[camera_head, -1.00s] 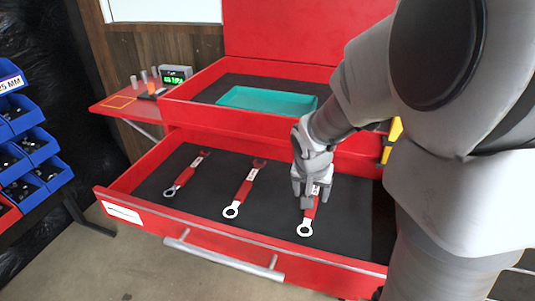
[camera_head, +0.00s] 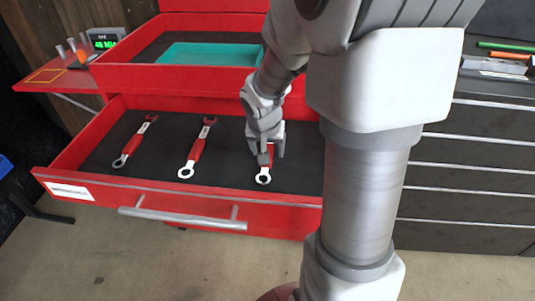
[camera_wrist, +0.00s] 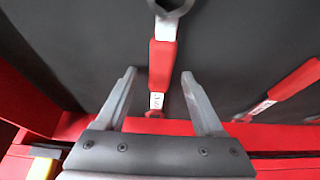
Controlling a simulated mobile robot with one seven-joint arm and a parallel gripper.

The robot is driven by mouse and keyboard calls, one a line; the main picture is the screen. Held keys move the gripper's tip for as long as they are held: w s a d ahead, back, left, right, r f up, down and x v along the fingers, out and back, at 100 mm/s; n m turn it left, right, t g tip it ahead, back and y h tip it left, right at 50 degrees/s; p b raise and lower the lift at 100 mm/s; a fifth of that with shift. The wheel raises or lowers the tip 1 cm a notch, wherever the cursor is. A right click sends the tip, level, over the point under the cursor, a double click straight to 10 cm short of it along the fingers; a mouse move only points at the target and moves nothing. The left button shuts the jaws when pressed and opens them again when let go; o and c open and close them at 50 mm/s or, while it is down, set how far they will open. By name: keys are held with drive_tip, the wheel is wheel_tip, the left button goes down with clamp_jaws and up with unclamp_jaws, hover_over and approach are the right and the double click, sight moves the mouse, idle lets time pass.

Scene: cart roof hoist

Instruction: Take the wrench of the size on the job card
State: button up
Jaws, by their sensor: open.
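Three red-handled wrenches lie in the open red drawer (camera_head: 100,190) on its dark liner. In the head view they are the left wrench (camera_head: 135,141), the middle wrench (camera_head: 196,148) and the right wrench (camera_head: 264,178). My gripper (camera_head: 265,155) is over the right wrench and hides its upper part. In the wrist view my open gripper (camera_wrist: 158,85) has one finger on each side of a red wrench handle (camera_wrist: 162,65), with nothing clamped. That wrench has a pale label whose size I cannot read. No job card is clearly readable.
A teal tray (camera_head: 210,54) sits in the red upper compartment behind the drawer. A small display (camera_head: 104,40) with green digits stands on a red side shelf (camera_head: 50,82) at the left. A dark drawer cabinet (camera_head: 470,170) stands at the right.

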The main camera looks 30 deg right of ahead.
drive_tip(key=shift+f, duration=0.15)
clamp_jaws()
drive_tip(key=shift+r, duration=0.25)
idle(0.4)
